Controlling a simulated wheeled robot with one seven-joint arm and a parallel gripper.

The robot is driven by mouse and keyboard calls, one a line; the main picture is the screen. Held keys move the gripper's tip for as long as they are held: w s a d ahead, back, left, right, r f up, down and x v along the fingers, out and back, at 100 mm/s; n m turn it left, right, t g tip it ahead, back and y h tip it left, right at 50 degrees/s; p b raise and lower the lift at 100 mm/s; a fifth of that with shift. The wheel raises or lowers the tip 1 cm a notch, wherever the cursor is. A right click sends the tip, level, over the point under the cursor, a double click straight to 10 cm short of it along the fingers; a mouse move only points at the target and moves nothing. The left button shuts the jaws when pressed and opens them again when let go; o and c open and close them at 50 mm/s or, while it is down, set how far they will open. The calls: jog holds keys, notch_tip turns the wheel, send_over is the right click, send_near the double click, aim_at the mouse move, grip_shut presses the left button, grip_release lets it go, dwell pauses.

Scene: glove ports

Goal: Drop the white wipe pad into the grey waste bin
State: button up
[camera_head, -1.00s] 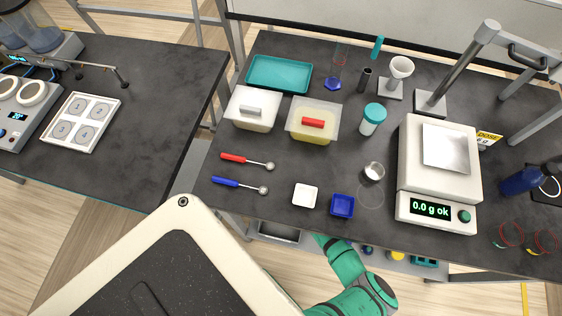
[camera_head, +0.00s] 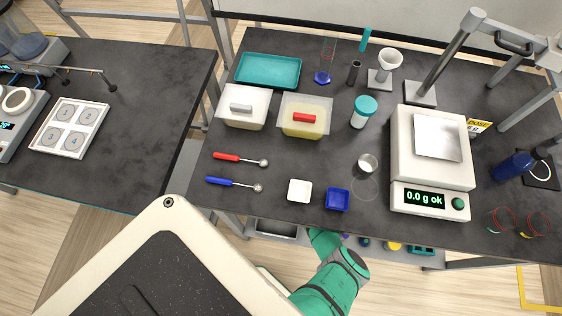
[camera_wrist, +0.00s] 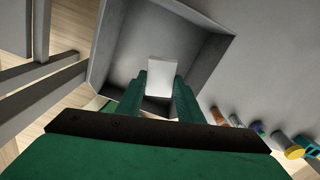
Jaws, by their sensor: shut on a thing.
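The white wipe pad (camera_wrist: 162,76) shows in the wrist view between the tips of my two green fingers. My gripper (camera_wrist: 160,88) is shut on it. Around and beyond the pad, the grey waste bin (camera_wrist: 205,52) shows its open inside and walls, and the pad appears in front of the bin's opening. How deep the pad sits relative to the rim I cannot tell. In the head view, part of a grey bin (camera_head: 277,229) shows below the front edge of the bench. There my gripper and the pad are hidden under that edge.
Several coloured containers (camera_wrist: 285,143) stand at the right in the wrist view. Bench legs (camera_wrist: 40,70) stand at the left.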

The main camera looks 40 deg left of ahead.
jog(key=shift+f, duration=0.45)
jog(key=o, duration=1.1)
jog(key=shift+r, duration=3.75)
